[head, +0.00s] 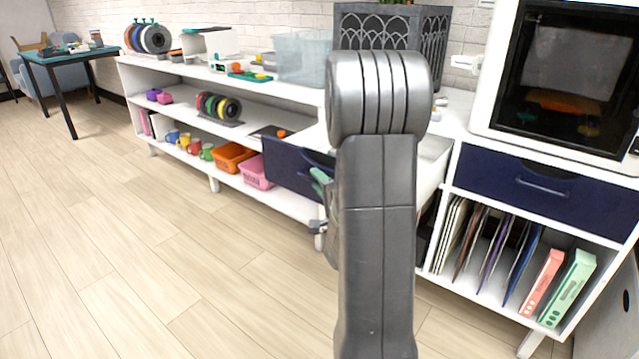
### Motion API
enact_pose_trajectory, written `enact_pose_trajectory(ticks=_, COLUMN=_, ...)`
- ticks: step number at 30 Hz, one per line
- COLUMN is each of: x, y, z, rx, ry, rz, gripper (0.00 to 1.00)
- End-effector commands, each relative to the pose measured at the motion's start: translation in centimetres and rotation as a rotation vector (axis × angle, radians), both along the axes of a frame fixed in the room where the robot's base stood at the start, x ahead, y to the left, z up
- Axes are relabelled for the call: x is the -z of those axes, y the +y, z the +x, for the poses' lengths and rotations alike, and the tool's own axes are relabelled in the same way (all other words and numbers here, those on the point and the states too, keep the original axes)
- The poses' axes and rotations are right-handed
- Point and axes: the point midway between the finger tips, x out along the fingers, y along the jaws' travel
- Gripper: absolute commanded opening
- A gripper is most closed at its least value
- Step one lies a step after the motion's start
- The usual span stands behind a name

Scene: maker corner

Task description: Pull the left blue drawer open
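The left blue drawer (288,168) is in the white shelf unit, partly hidden behind my arm. Its navy front stands forward of the shelf, and a pale strip shows behind its top edge, so it looks at least partly open. How far it is out is hard to tell. My gripper (319,229) is mostly hidden behind my grey arm.
The right blue drawer (540,188) is shut, with a bar handle, under a white printer (560,80). Folders (490,245) stand below it. Orange (232,157) and pink (256,172) baskets sit on the lower shelf at left. The wooden floor (150,250) in front is clear.

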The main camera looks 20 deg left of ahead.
Motion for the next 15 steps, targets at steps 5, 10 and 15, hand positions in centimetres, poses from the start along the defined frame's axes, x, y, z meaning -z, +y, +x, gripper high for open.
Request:
enact_pose_trajectory(ticks=5, x=0.0, y=-0.5, z=-0.4, rx=0.001, ry=0.001, rz=-0.001, gripper=0.31)
enact_pose_trajectory(ticks=10, x=0.1, y=-2.6, z=-2.2, rx=0.004, ry=0.003, rz=0.000, gripper=0.31)
enact_pose_trajectory(ticks=15, x=0.5, y=-5.8, z=-5.0, rx=0.005, ry=0.004, rz=-0.001, gripper=0.31)
